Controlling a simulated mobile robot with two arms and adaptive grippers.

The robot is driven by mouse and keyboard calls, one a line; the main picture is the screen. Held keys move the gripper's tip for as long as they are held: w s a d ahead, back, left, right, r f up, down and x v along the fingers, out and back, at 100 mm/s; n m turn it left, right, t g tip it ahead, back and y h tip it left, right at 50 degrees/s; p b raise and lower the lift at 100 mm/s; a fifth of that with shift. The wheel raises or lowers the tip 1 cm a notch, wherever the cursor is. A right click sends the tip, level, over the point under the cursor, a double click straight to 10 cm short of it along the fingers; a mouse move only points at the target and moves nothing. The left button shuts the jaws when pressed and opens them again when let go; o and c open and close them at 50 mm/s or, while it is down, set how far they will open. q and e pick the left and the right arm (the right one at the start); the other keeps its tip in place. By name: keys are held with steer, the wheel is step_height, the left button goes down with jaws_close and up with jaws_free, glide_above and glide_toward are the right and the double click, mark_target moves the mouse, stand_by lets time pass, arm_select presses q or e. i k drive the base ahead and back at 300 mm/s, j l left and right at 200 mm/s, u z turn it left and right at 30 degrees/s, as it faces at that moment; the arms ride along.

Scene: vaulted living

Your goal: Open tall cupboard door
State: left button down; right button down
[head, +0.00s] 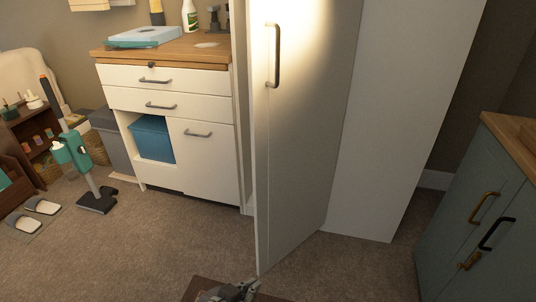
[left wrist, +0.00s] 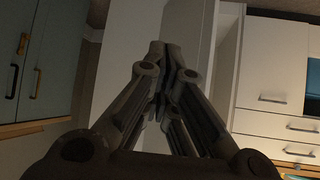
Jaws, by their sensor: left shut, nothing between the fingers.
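The tall cupboard (head: 395,110) is white, and its plain side panel shows on the right. Its tall door (head: 310,110) stands open, swung out from the right side with its free edge towards me. The door's grey bar handle (head: 274,57) is high up near that free edge, with nothing on it. My left gripper (head: 240,289) is at the bottom of the head view, close by the door's lower free corner; whether it touches cannot be told. In the left wrist view its fingers (left wrist: 168,60) are closed together and empty, with pale panels behind them. My right gripper is not in view.
A white drawer unit (head: 165,102) with a wooden top stands left of the door. A teal cabinet (head: 485,215) with bar handles stands at the right. A teal vacuum (head: 75,155) and slippers (head: 40,205) are at the left. Carpet (head: 165,240) between is clear.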

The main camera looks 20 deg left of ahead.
mark_target(300, 52)
steer(key=j+z, duration=0.1)
steer(key=z, duration=0.3)
steer(key=j+z, duration=0.15)
steer(key=z, duration=0.25)
steer(key=j+z, duration=0.15)
steer(key=z, duration=0.25)
steer(key=j+z, duration=0.15)
steer(key=z, duration=0.25)
steer(key=k+j, duration=0.1)
steer(key=j, duration=0.35)
steer(key=k+j, duration=0.15)
steer(key=j, duration=0.3)
steer(key=k+j, duration=0.1)
steer(key=j, duration=0.4)
steer(key=k+j, duration=0.15)
steer(key=j, duration=0.3)
steer(key=k+j, duration=0.1)
steer(key=j, duration=0.35)
steer(key=k+j, duration=0.1)
steer(key=j, duration=0.35)
steer(key=k+j, duration=0.15)
steer(key=j, duration=0.35)
